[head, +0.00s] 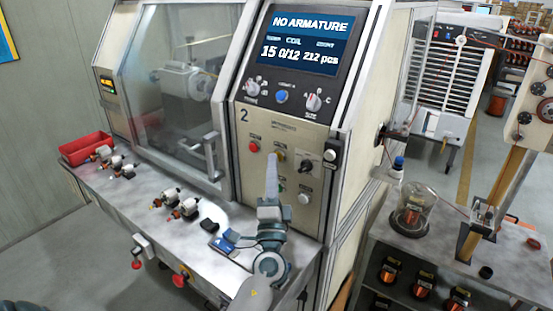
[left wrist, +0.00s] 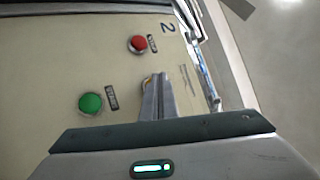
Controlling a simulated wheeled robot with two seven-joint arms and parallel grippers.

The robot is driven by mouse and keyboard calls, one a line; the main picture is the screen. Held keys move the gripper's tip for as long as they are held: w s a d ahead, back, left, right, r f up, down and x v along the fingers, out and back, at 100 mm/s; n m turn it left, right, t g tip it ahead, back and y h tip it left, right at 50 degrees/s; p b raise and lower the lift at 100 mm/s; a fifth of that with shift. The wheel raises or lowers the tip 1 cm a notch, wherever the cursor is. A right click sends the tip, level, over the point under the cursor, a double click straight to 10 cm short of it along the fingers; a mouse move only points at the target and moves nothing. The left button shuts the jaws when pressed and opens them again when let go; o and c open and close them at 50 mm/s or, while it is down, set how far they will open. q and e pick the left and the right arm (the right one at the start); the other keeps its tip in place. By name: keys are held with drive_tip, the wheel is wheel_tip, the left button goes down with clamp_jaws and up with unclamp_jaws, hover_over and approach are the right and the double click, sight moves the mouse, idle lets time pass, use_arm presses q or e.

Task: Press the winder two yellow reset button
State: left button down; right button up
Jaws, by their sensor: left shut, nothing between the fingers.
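Winder two's beige control panel (head: 240,172) carries a black "2" and stands in the middle of the head view. The yellow button (head: 279,154) is a small cap beside the tip of my left gripper (head: 271,160). My left gripper is shut and empty, with its fingers pointing at the panel. In the left wrist view, the fingertips (left wrist: 157,80) cover most of the yellow button (left wrist: 146,79); only a sliver shows at their left edge. I cannot tell whether the tips touch it. My right gripper is out of view.
A red button (head: 254,146) sits left of the yellow one. A green button shows in the left wrist view (left wrist: 90,103). A black selector knob (head: 306,167) is to the right. The screen (head: 305,40) reads "NO ARMATURE". Armatures and a red bin (head: 86,148) are on the ledge.

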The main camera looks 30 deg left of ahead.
use_arm(q)
drive_tip(key=shift+s, duration=0.2)
idle(0.3)
drive_tip(key=s, duration=0.6)
drive_tip(key=shift+a, duration=0.25)
idle(0.7)
